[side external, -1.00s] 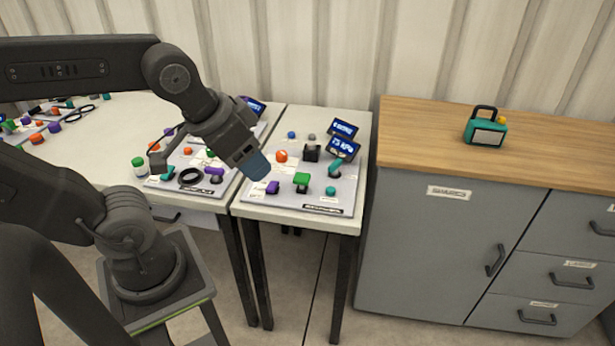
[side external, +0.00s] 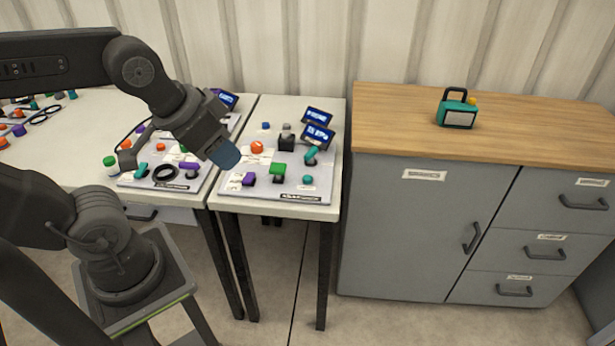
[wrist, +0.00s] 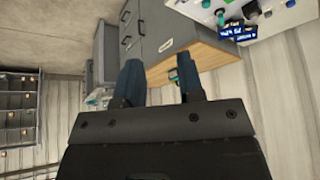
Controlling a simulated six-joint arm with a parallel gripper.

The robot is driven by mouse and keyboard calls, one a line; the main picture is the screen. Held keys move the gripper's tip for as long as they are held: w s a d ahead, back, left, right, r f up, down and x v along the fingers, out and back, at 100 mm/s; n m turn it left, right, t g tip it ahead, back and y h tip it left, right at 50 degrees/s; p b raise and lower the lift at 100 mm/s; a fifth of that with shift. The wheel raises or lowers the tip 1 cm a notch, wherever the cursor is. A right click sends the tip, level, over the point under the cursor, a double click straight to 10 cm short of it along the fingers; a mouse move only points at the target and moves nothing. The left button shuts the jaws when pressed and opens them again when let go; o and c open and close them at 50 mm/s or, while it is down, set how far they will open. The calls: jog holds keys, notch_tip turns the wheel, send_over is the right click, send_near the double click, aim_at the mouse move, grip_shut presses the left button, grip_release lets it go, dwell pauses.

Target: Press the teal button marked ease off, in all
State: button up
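A round teal button (side external: 308,180) sits at the front right of the grey panel (side external: 252,192) on the narrow table; its marking is too small to read. A teal lever (side external: 311,156) stands behind it, below the screens. My gripper (side external: 224,154) is above the panel's left edge, left of the teal button and apart from it. In the wrist view my gripper (wrist: 160,82) has its two blue fingers spread with nothing between them. Part of a panel shows at that view's top right; I cannot tell the teal button there.
The panel also carries a green control (side external: 278,169), a purple control (side external: 249,179), an orange knob (side external: 257,147) and a black block (side external: 287,143). Two blue screens (side external: 317,135) stand at its back. Another panel (side external: 182,185) lies left. A cabinet (side external: 400,230) with a teal device (side external: 457,113) stands right.

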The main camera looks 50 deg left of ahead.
grip_shut()
dwell(1.4)
